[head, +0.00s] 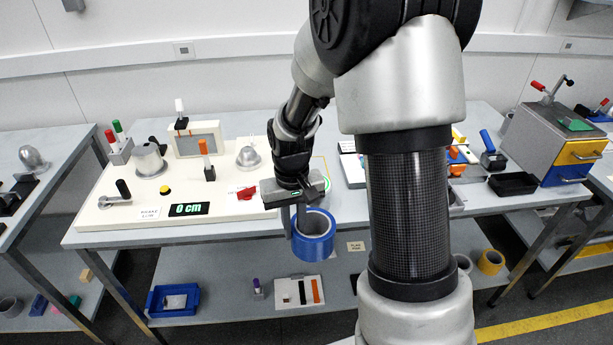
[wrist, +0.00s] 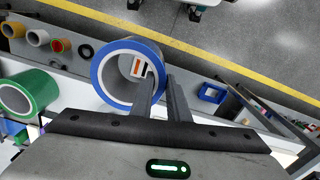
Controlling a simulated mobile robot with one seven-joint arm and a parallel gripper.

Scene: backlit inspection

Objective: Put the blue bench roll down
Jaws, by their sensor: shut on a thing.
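The blue bench roll (head: 314,250) hangs from my gripper (head: 303,212) in front of the workbench's front edge in the head view. In the wrist view, the blue roll (wrist: 137,45) shows its open end and pale core. My gripper (wrist: 161,84) is shut on the roll's wall, with one finger inside the core and the other outside. The roll appears clear of any surface, above the lower shelf (head: 220,258).
A white panel with a crank, knobs and a "0 cm" display (head: 188,209) covers the bench's left part. A green roll (wrist: 38,91) stands close by in the wrist view. The shelf holds a blue tray (head: 174,300), a small white board (head: 299,292) and a yellow roll (head: 491,262).

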